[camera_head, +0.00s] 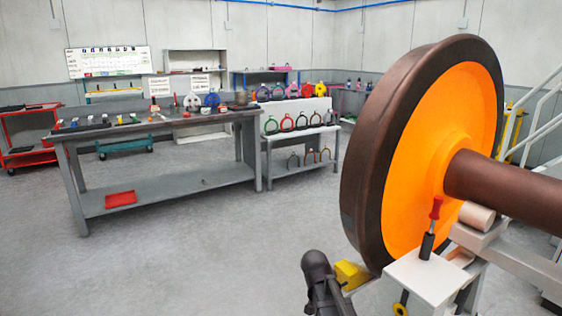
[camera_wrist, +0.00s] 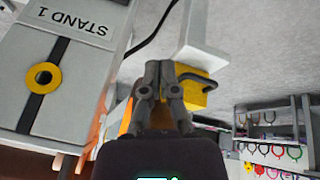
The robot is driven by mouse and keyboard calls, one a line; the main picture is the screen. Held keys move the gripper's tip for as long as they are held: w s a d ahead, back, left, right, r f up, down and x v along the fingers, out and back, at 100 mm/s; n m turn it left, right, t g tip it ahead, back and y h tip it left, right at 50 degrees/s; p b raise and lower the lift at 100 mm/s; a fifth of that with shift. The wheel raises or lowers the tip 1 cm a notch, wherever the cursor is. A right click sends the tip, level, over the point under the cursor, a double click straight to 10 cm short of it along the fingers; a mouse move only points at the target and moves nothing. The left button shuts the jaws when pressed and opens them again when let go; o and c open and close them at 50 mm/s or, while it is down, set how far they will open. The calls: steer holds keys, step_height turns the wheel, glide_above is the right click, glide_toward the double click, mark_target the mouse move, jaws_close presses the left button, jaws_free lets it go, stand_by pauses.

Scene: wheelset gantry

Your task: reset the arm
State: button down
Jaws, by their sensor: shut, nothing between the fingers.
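In the wrist view my gripper (camera_wrist: 166,72) is shut, with its two dark fingers together and nothing between them. The fingertips point toward a pale bracket and a yellow block (camera_wrist: 195,92) with a dark handle. Whether they touch it I cannot tell. In the head view a dark part of my arm (camera_head: 320,282) shows at the bottom, left of the yellow block (camera_head: 350,274) and the grey stand. The stand's face, labelled STAND 1 (camera_wrist: 72,22), appears upside down at the left of the wrist view.
A large orange wheel (camera_head: 420,150) with a brown rim and axle fills the right side. A red-handled tool (camera_head: 435,210) stands upright on the stand (camera_head: 415,278). A grey workbench (camera_head: 170,190) with tools is at the back left. The floor between is clear.

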steer(key=s+f+n+g+y, duration=0.2)
steer(key=s+n+y, duration=0.4)
steer(key=s, duration=0.8)
step_height(320, 180, up, 23)
steer(key=n+h+p, duration=0.1)
steer(key=p, duration=2.2)
steer(key=shift+w+d, duration=0.25)
steer(key=shift+d, duration=0.15)
steer(key=shift+d, duration=0.1)
